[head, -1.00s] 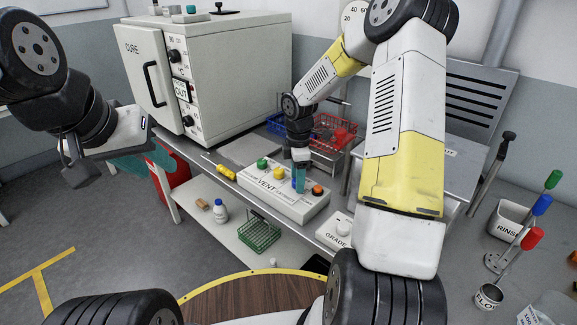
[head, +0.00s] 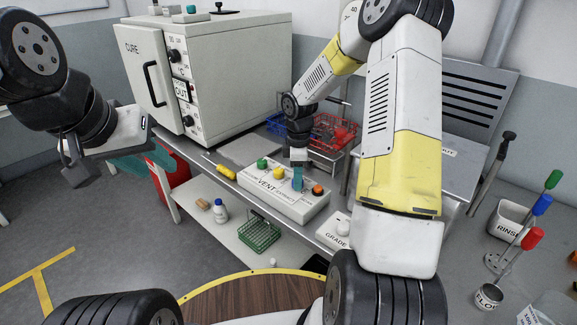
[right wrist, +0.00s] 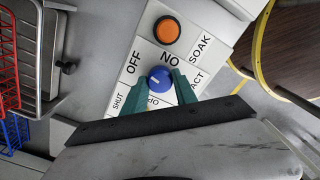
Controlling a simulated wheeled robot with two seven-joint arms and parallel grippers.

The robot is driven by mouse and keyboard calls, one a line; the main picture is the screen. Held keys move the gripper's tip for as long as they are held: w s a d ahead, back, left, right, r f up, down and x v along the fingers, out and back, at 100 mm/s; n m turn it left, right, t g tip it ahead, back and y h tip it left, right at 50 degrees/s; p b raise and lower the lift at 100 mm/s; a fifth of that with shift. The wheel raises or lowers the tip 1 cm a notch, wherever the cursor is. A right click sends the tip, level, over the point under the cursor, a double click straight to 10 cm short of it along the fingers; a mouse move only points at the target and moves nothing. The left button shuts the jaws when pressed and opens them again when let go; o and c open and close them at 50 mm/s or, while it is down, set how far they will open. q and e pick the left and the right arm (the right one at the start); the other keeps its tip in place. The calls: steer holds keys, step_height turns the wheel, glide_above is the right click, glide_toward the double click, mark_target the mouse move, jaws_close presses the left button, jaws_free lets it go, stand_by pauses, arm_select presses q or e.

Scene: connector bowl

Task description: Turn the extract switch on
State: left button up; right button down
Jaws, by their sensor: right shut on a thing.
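The white control box (head: 270,200) stands on the bench in the head view, with VENT and EXTRACT labels and coloured knobs along its top. The extract switch is a round blue knob (right wrist: 160,78) with a small white mark, beside OFF and ON lettering in the right wrist view. My right gripper (head: 298,185) points down at the box; in the right wrist view its teal fingers (right wrist: 161,88) are shut on the blue knob, one on each side. The knob is mostly hidden in the head view. My left gripper (head: 140,164) hangs at the left, away from the box; its finger gap is unclear.
Green (head: 262,164), yellow (head: 279,173) and orange (head: 318,189) knobs sit close by on the box; the orange one also shows in the right wrist view (right wrist: 167,30). The CURE oven (head: 215,70) stands behind left. Red and blue wire baskets (head: 330,130) stand behind the gripper.

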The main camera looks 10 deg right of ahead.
steer(key=m, duration=0.4)
steer(key=shift+m, duration=0.3)
steer(key=m, duration=0.3)
steer(key=shift+m, duration=0.4)
steer(key=m, duration=0.3)
steer(key=shift+w, duration=0.1)
steer(key=shift+m, duration=2.2)
steer(key=c, duration=1)
jaws_free()
